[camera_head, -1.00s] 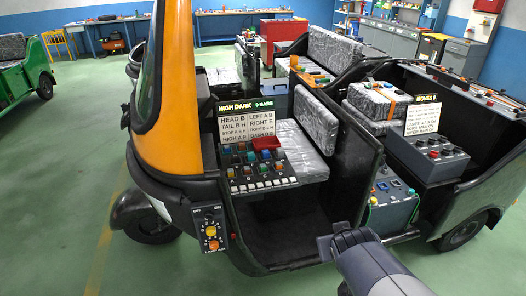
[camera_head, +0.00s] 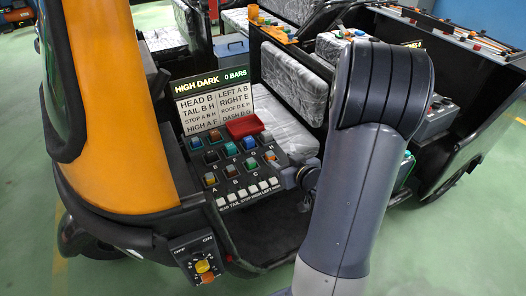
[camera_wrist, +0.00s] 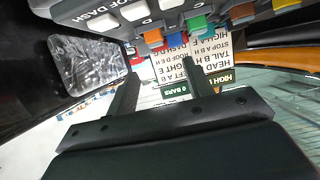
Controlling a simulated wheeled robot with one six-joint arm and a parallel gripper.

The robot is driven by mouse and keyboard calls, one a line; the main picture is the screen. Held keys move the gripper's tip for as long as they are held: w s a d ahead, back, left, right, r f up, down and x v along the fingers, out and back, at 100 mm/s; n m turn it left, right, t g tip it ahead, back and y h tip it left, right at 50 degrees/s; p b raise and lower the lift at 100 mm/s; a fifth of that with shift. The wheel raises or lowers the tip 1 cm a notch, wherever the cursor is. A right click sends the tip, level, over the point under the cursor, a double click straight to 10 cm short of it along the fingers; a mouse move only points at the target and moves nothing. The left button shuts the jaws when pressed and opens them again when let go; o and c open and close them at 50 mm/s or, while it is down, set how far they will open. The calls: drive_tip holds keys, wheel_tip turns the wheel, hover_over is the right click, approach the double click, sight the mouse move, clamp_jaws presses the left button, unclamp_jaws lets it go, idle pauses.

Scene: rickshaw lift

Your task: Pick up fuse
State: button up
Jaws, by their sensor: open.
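Several small coloured fuse-like blocks sit in rows on the black fuse panel (camera_head: 262,198) at the rickshaw's front. Which one is the fuse, I cannot tell. In the wrist view the panel hangs upside down along the top, with a blue block (camera_wrist: 178,38) and a green block (camera_wrist: 198,23). My gripper (camera_wrist: 160,68) is open and empty, its fingers pointing toward the panel. In the head view my arm mostly hides it at the panel's right edge.
A red tray (camera_head: 245,126) sits at the panel's back, before a label board (camera_head: 214,108) under a display reading "HIGH DARK 0 BARS". The grey seat (camera_head: 283,128) is beside the panel. The orange front pillar (camera_head: 105,110) stands left. A switch box (camera_head: 198,262) hangs below.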

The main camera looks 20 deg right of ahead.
sight(270, 153)
drive_tip(key=x, duration=0.4)
drive_tip(key=shift+w+f, duration=0.2)
drive_tip(key=shift+w, duration=0.1)
drive_tip(key=shift+f+p+x, duration=0.15)
drive_tip(key=shift+p+x, duration=0.15)
drive_tip(key=shift+x, duration=0.95)
drive_tip(key=shift+f+p+x, duration=0.15)
drive_tip(key=shift+p+x, duration=0.15)
drive_tip(key=shift+x, duration=1)
drive_tip(key=shift+s+d, duration=0.15)
drive_tip(key=shift+d, duration=0.1)
drive_tip(key=c, duration=1)
